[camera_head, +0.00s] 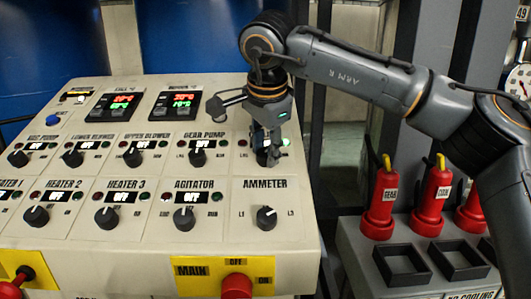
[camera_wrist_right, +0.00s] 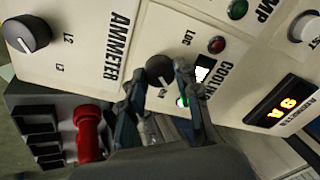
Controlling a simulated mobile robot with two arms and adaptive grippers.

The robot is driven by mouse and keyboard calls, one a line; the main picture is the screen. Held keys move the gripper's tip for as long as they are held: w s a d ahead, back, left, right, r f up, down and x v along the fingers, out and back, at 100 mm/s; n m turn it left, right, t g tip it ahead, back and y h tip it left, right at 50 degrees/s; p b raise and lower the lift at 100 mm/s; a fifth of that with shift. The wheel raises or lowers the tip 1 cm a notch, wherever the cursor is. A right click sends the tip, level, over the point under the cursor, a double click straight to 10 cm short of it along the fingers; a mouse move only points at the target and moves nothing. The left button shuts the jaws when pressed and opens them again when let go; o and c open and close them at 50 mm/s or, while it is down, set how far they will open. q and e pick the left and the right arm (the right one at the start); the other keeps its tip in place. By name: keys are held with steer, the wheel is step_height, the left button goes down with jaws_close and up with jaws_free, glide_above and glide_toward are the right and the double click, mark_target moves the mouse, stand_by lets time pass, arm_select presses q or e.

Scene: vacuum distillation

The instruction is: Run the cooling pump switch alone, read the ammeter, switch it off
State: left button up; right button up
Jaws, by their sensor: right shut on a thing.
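The cooling pump switch, a black knob (camera_wrist_right: 160,70), sits between the fingers of my right gripper (camera_wrist_right: 158,76), which is shut on it. In the head view my right gripper (camera_head: 267,155) largely hides this knob. A green lamp (camera_wrist_right: 182,101) beside the knob is lit; the red lamp (camera_wrist_right: 217,45) looks dark. The small white display (camera_wrist_right: 203,75) is partly covered by a finger. The ammeter readout (camera_wrist_right: 288,101) glows orange and seems to read 8A or 9A; the digit is unclear. My left gripper is not in view.
Other panel knobs, including gear pump (camera_head: 197,156), agitator (camera_head: 184,218) and heater 3 (camera_head: 107,217), show OFF displays. The ammeter selector knob (camera_head: 266,217) is just below my gripper. A red main switch (camera_head: 236,286) is at the front. Red labelled plugs (camera_head: 380,205) stand at right.

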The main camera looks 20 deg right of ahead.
steer(key=shift+m+b, duration=0.35)
steer(key=shift+m, duration=1.35)
steer(key=o, duration=1.1)
steer(key=shift+o, duration=0.2)
steer(key=v, duration=1.2)
